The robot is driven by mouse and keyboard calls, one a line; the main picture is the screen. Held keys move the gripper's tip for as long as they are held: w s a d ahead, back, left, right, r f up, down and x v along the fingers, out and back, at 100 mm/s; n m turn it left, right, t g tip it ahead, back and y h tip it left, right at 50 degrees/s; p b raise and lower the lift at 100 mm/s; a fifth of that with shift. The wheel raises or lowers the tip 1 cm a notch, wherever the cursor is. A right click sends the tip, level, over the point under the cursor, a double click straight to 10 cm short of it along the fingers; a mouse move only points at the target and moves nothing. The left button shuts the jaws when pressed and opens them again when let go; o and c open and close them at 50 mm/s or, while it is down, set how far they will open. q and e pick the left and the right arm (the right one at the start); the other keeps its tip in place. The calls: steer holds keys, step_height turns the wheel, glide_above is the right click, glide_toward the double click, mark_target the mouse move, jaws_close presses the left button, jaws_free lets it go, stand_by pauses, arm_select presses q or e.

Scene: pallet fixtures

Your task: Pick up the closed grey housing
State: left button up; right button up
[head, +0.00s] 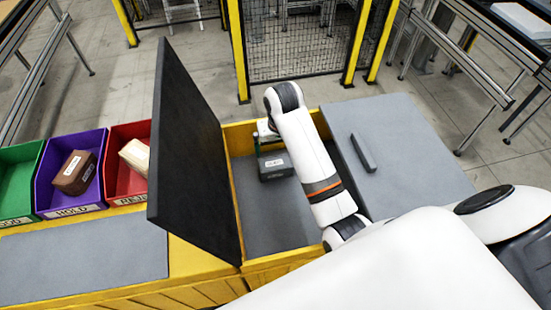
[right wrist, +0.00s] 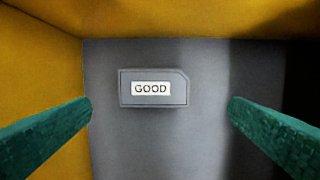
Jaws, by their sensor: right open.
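The closed grey housing (head: 275,165) lies inside the yellow box, near its far wall. In the right wrist view the housing (right wrist: 154,100) shows from above, with a white label reading GOOD and one cut corner. My right gripper (head: 262,140) reaches down into the box at the housing, its fingers partly hidden by my arm. In the right wrist view its two green fingers (right wrist: 160,108) are open wide, one on each side of the picture, with the housing between them and apart from both. My left gripper is not in view.
The yellow box (head: 235,139) has a dark raised lid (head: 187,140) at its left. A grey surface with a dark bar (head: 363,152) lies to its right. Green (head: 14,205), purple (head: 43,190) and red (head: 118,180) bins stand left; purple and red hold parcels.

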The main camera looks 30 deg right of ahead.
mark_target(275, 163)
steer(key=f, duration=0.2)
steer(key=a+f, duration=0.1)
steer(key=f, duration=0.1)
steer(key=shift+f, duration=0.4)
steer(key=shift+w+d+f, duration=0.2)
steer(key=shift+f, duration=0.1)
steer(key=f, duration=0.2)
steer(key=w+f, duration=0.1)
steer(key=f, duration=0.1)
steer(key=shift+f, duration=0.5)
steer(key=shift+d, duration=0.1)
steer(key=shift+w, duration=0.1)
steer(key=c, duration=0.8)
